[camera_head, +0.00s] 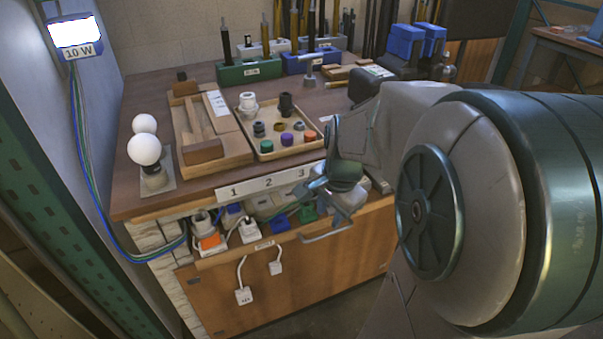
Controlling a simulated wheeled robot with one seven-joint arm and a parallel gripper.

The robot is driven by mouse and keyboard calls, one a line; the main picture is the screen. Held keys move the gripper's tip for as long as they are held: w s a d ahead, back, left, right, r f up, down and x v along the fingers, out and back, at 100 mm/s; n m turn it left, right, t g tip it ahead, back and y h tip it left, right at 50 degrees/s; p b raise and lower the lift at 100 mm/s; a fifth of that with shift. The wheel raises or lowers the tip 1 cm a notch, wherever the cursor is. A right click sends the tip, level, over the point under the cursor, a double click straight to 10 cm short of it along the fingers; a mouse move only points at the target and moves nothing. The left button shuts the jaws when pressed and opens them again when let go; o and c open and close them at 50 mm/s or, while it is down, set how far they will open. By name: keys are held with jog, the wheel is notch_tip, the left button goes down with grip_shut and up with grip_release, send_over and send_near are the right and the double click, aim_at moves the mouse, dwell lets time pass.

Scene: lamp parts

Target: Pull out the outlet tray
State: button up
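The outlet tray (215,259) is a shallow wooden tray under the front edge of the workbench, with a small label on its front edge. Plugs and sockets in white, orange, blue and green sit in it, and two white plugs hang on cords in front. A grey bar handle (327,233) shows near its right end. My gripper (318,186) is near the bench's front edge, above and close to the handle. My arm covers much of the right side. Whether the gripper touches anything, and its finger gap, cannot be made out.
On the bench stand two white bulbs (144,149), a wooden holder (205,150) and a parts tray (262,153) with coloured caps. A display reading 10 W (75,35) hangs on the left wall, its cables running down to the tray. Cabinet doors (290,290) lie below.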

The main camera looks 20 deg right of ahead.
notch_tip(320, 180, up, 2)
jog(key=w+d+r+m+p, duration=0.1)
jog(key=d+m, duration=0.2)
jog(key=b, duration=0.5)
send_near(331, 234)
jog(key=shift+m, duration=0.3)
jog(key=f, duration=0.2)
jog(key=w+f, duration=0.1)
jog(key=f, duration=0.4)
jog(key=shift+w+a+f, duration=0.15)
jog(key=shift+w, duration=0.15)
grip_shut()
